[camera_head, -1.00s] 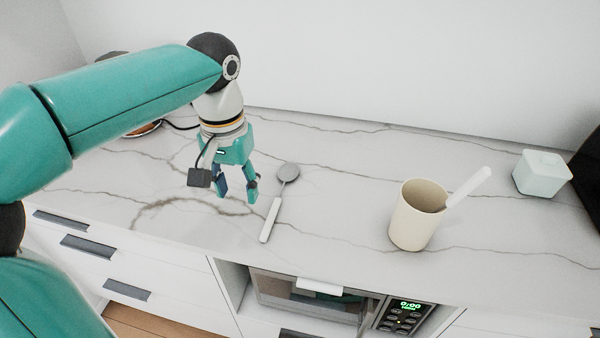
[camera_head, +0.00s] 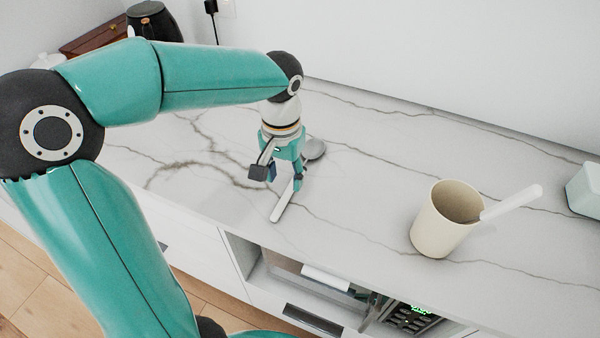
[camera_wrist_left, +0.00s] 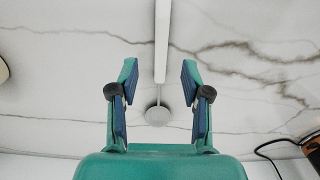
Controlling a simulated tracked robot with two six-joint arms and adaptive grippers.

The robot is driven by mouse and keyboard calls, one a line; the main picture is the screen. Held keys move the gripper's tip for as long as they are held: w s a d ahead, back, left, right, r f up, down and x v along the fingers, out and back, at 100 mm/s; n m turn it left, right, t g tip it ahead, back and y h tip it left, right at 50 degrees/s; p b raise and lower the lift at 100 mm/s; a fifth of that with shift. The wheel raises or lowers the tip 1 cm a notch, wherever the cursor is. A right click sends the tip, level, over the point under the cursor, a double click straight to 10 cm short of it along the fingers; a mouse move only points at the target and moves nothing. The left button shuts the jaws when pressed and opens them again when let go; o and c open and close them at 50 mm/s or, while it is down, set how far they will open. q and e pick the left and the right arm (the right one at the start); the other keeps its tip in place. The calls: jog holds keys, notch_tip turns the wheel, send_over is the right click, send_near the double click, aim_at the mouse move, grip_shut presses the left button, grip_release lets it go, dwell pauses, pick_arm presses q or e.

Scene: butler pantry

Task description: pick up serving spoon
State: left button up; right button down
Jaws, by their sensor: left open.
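The serving spoon (camera_head: 281,207) lies flat on the marble counter, with a white handle pointing to the front and a grey bowl (camera_head: 316,149) at the back. My left gripper (camera_head: 284,186) points down over the spoon and hides its middle in the head view. In the left wrist view, the open fingers (camera_wrist_left: 159,80) stand on either side of the spoon's line. The white handle (camera_wrist_left: 162,40) runs between the fingertips, and the grey bowl (camera_wrist_left: 158,116) shows between the fingers, nearer the palm. The fingers do not grip the spoon. My right gripper is in neither view.
A cream cup (camera_head: 436,236) holding a white-handled utensil (camera_head: 512,202) stands to the right. A pale box (camera_head: 585,190) is at the right edge. A dark pot (camera_head: 155,20) is at the back left. The counter between spoon and cup is clear.

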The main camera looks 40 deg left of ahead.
aim_at(286, 194)
pick_arm(q)
jog(key=shift+w+a+f, duration=0.1)
jog(key=shift+w+f, duration=0.05)
jog(key=shift+f, duration=1.45)
jog(key=shift+w+a+f, duration=0.1)
jog(key=shift+f, duration=1.45)
grip_shut()
